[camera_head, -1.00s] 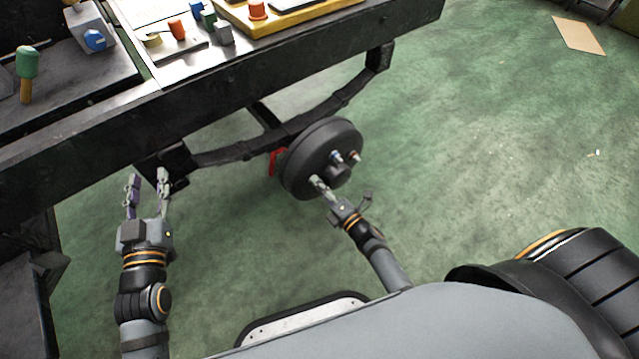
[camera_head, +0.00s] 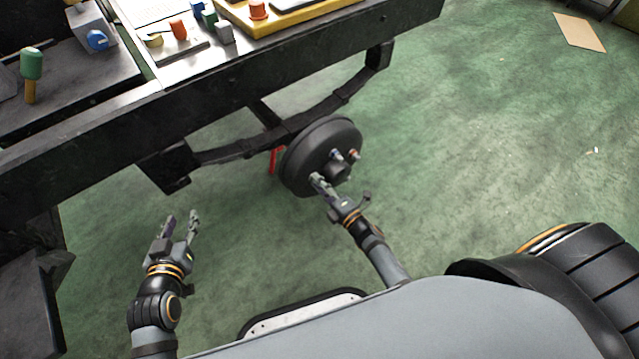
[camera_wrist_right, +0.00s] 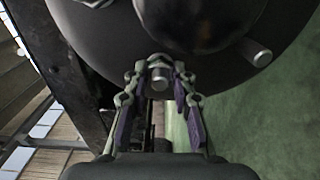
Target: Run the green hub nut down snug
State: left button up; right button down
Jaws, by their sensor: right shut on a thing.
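The dark round hub drum (camera_head: 305,160) hangs at the end of the axle and leaf-spring assembly, with studs on its face. My right gripper (camera_head: 317,180) is at the drum's lower left stud. In the right wrist view its fingers (camera_wrist_right: 158,79) are shut on a pale nut (camera_wrist_right: 157,61) around that stud (camera_wrist_right: 159,77). The nut's green colour is not clear there, and the fingers partly hide it. A bare stud (camera_wrist_right: 262,58) shows to the right. My left gripper (camera_head: 181,217) is open and empty over the floor, left of the drum.
A red part (camera_head: 274,160) stands behind the drum. The dark bench (camera_head: 150,125) carries a green-headed mallet (camera_head: 31,65) and a yellow tray (camera_head: 290,19). The green floor is open at right.

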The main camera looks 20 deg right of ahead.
jog(key=c, duration=1.4)
grip_release()
jog(key=shift+s, duration=0.1)
jog(key=v, duration=1.2)
